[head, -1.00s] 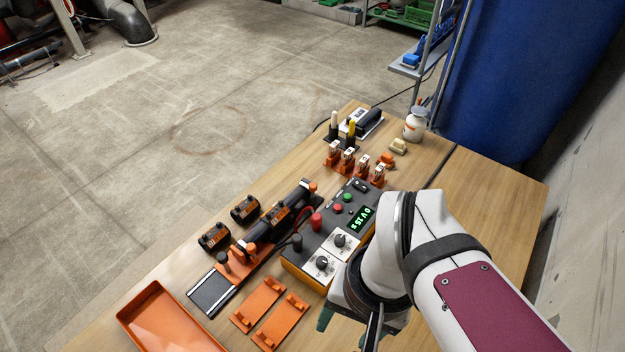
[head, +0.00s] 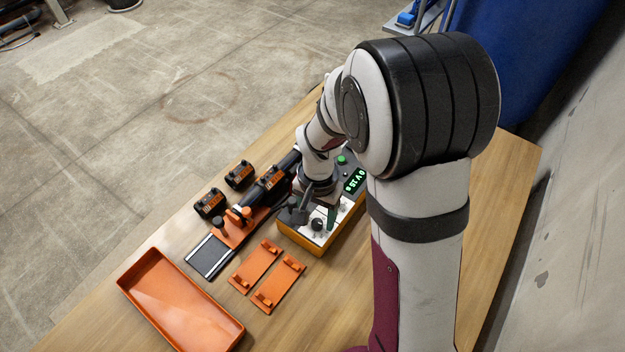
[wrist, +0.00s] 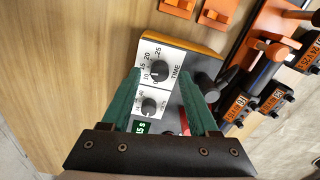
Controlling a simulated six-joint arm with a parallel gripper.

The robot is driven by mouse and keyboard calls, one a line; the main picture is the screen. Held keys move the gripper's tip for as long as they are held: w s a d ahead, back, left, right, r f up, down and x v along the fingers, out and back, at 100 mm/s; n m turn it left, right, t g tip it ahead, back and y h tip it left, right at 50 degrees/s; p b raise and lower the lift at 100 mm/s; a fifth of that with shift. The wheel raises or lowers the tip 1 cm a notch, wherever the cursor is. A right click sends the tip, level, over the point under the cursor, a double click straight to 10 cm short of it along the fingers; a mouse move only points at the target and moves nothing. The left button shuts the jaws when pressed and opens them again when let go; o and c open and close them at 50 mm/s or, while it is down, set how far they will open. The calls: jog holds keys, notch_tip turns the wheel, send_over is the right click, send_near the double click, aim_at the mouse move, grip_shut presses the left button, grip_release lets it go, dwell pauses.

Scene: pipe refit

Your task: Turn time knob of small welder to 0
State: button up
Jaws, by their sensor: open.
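The small welder (head: 287,236) is an orange and grey box with a green-lit display (head: 355,181) that reads 15 s. Its time knob (wrist: 160,71) is black, on a white dial plate marked TIME; it also shows in the head view (head: 317,224). I cannot tell its pointer's exact setting. A second black knob (wrist: 149,106) sits on the neighbouring white plate. My gripper (wrist: 159,79) is open over the panel, with green fingers on either side of the time knob in the wrist view. I cannot tell whether either finger touches it.
An orange tray (head: 130,290) and two orange plates (head: 256,268) lie on the wooden table to the left. A clamp device (head: 240,222) with orange and black parts stands beside the welder. The table's right side is bare.

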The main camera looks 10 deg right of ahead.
jog(key=shift+f, duration=0.65)
grip_shut()
